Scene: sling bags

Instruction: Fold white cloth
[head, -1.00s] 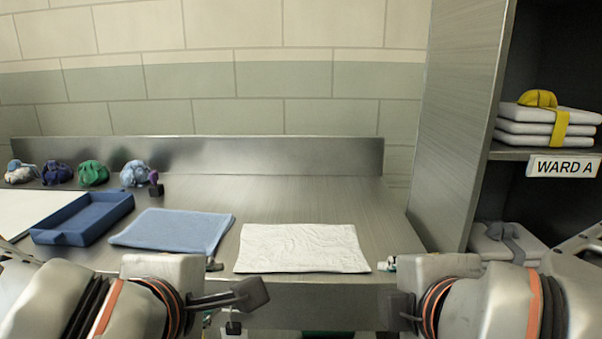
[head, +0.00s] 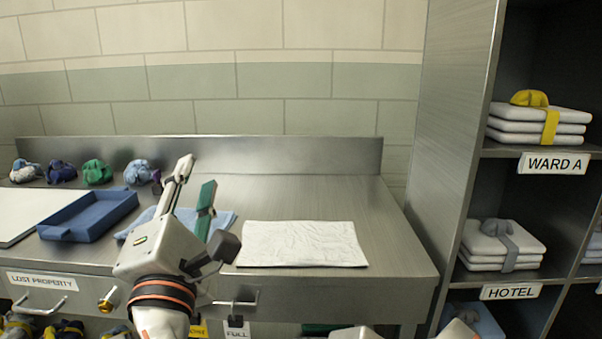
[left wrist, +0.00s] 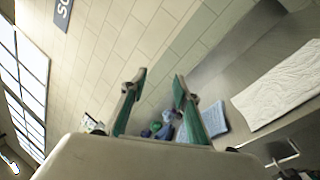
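The white cloth (head: 301,244) lies flat and slightly wrinkled near the front of the steel counter. It also shows at the right of the left wrist view (left wrist: 280,86). My left gripper (head: 196,180) is raised over the counter's front, left of the white cloth and in front of the blue cloth (head: 228,218), which it partly hides. Its two green-padded fingers stand apart with nothing between them; the left wrist view shows the same gap (left wrist: 158,82). My right gripper is out of the head view; only a bit of my right arm shows at the bottom edge.
A blue tray (head: 88,216) sits on the counter's left, with several tied bundles (head: 97,172) behind it. A steel shelf (head: 455,150) at the right holds strapped white stacks (head: 540,122). The counter behind and right of the white cloth is clear.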

